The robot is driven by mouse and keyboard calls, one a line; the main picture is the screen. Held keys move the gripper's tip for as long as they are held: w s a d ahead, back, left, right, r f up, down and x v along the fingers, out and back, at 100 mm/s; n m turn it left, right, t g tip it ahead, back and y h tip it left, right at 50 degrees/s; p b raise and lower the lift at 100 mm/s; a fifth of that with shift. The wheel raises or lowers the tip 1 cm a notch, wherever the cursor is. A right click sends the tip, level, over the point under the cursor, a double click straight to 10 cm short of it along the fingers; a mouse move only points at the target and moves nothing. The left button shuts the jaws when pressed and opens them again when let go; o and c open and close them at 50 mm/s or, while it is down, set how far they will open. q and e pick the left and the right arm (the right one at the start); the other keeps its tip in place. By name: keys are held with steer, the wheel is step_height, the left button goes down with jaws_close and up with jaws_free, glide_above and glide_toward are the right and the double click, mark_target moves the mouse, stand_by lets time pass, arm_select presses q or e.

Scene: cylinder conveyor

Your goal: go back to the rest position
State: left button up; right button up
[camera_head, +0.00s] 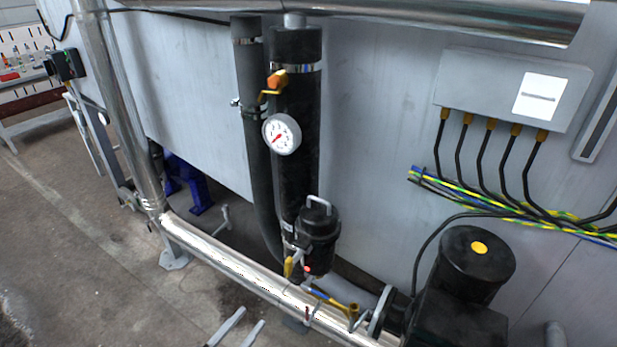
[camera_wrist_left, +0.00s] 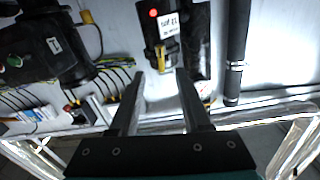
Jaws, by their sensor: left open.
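My left gripper (camera_head: 240,322) shows only as two grey fingertips at the bottom edge of the head view, left of centre. They are apart, with nothing between them. In the left wrist view the left gripper (camera_wrist_left: 160,74) has its two dark fingers spread and empty. Beyond the fingertips are a white label and a yellow part on a dark fitting (camera_wrist_left: 165,28) with a red light. The fingers look clear of the machine, though the exact gap cannot be told. My right gripper is in neither view.
A shiny horizontal pipe (camera_head: 225,258) runs along the machine's front. Behind it are a black insulated pipe (camera_head: 298,105), a pressure gauge (camera_head: 281,134), a black canister (camera_head: 318,228) and a black motor (camera_head: 470,270). A grey junction box (camera_head: 480,85) is on the wall. Open floor (camera_head: 60,220) lies left.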

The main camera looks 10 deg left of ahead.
arm_select(q)
steer(key=s+a+f+n+g+y+b, duration=0.1)
steer(key=s+f+g+y, duration=0.2)
steer(key=f, duration=0.5)
steer(key=s+f+n+g+b, duration=0.1)
steer(key=s+f+g, duration=0.1)
steer(key=s+f, duration=0.5)
steer(key=s+a+f+g+y, duration=0.1)
steer(key=s+f+g+y, duration=0.15)
steer(key=f, duration=0.75)
steer(key=s+d+f+g+b, duration=0.1)
steer(key=s+f+g, duration=0.3)
steer(key=s, duration=0.6)
steer(key=s+d+f+g+b, duration=0.1)
steer(key=s+d+f+g, duration=0.1)
steer(key=s+f+g, duration=0.2)
steer(key=s+f, duration=0.3)
steer(key=s, duration=0.3)
steer(key=shift+f+n+y, duration=0.15)
steer(key=shift+n+y, duration=0.2)
steer(key=shift+n, duration=0.05)
steer(key=shift+g, duration=0.25)
steer(key=shift+c, duration=0.2)
